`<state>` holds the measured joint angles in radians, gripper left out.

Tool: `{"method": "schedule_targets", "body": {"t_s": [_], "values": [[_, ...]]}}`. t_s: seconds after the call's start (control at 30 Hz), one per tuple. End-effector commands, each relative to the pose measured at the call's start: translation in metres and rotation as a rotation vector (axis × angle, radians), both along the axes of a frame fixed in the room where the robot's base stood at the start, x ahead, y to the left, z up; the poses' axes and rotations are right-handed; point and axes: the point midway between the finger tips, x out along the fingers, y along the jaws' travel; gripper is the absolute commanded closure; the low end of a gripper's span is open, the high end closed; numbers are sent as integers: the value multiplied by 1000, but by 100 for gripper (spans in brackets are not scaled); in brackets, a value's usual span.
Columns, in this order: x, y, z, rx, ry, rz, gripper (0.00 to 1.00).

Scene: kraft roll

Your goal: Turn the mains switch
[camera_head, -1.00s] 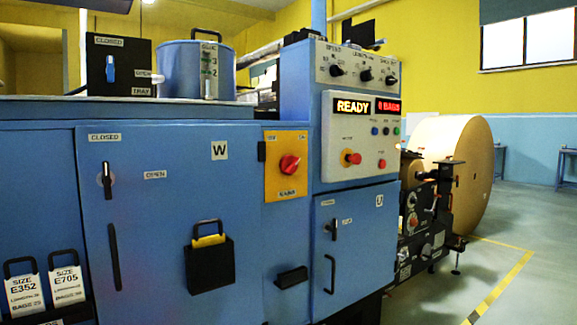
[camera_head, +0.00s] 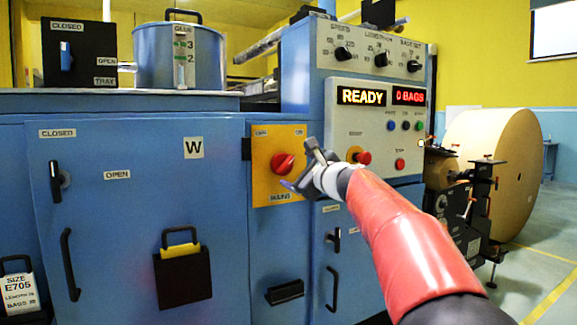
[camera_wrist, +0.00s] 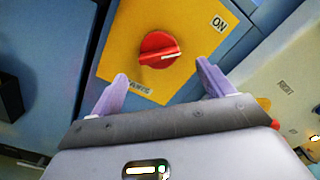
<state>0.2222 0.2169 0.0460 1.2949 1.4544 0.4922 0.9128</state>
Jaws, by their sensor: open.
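The mains switch is a red rotary knob (camera_head: 283,164) on a yellow plate (camera_head: 264,190) on the blue machine front. In the wrist view the red knob (camera_wrist: 158,50) lies ahead of my gripper, its white mark pointing right, below the ON label (camera_wrist: 219,22). My gripper (camera_head: 297,170) is just right of the knob in the head view. In the wrist view my gripper (camera_wrist: 161,80) has its two purple fingers apart, one to each side of and short of the knob. Nothing is between them.
A control panel with a READY display (camera_head: 361,96) and a red stop button (camera_head: 362,157) stands right of the switch. A black box with a yellow insert (camera_head: 181,270) hangs on the left door. A large kraft roll (camera_head: 500,165) is at right.

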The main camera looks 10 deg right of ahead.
Motion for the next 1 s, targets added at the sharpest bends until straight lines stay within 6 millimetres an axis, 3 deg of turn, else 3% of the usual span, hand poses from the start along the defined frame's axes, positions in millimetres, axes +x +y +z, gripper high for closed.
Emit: {"method": "schedule_targets", "body": {"t_s": [0.3, 0.7, 1.0], "values": [[44, 16, 2, -4, 2, 3, 20], [52, 18, 0, -5, 0, 1, 21], [52, 18, 0, -5, 0, 2, 61]]}}
